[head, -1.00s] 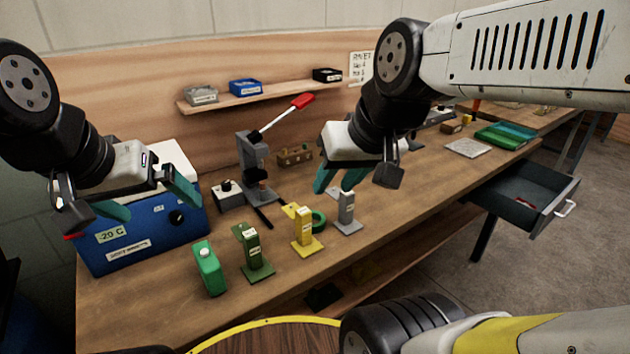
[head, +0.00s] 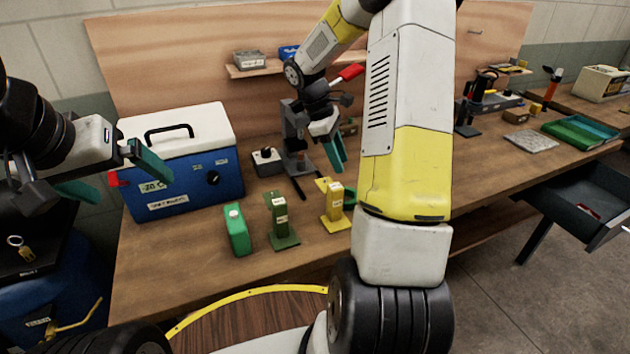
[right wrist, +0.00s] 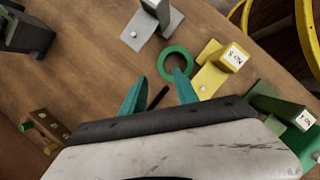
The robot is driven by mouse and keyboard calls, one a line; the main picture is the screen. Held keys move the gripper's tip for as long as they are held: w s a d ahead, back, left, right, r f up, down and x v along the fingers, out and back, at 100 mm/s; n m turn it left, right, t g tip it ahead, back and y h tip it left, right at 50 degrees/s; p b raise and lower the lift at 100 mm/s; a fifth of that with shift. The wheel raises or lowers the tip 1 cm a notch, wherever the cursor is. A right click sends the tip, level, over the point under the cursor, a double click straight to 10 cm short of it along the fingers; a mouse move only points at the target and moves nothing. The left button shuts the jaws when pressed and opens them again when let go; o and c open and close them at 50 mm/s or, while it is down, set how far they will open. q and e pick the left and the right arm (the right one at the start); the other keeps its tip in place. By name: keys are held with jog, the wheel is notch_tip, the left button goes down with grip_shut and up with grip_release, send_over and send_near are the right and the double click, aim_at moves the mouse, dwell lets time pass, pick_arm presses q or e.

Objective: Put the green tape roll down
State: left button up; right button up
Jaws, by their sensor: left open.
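The green tape roll (right wrist: 175,64) lies flat on the bench beside the yellow stand (right wrist: 216,72) in the right wrist view. In the head view only part of the tape roll (head: 349,196) shows, behind the yellow stand (head: 336,208). My right gripper (right wrist: 159,90) is open and empty, its teal fingers apart, with the roll just beyond the fingertips. In the head view my right gripper (head: 335,154) hangs above the bench behind the yellow stand. My left gripper (head: 114,177) is open and empty in front of the blue cooler's left side.
The grey stand (right wrist: 154,22) is hidden by my right arm in the head view. A lever press (head: 294,135) and the blue cooler (head: 190,180) stand behind. An open drawer (head: 590,195) juts out right.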

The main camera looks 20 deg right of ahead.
aim_at(346, 188)
jog(key=shift+n, duration=0.3)
jog(key=x, duration=0.6)
jog(key=a+x, duration=0.1)
jog(key=x, duration=0.2)
jog(key=shift+w+f, duration=0.2)
jog(key=shift+w, duration=0.2)
grip_shut()
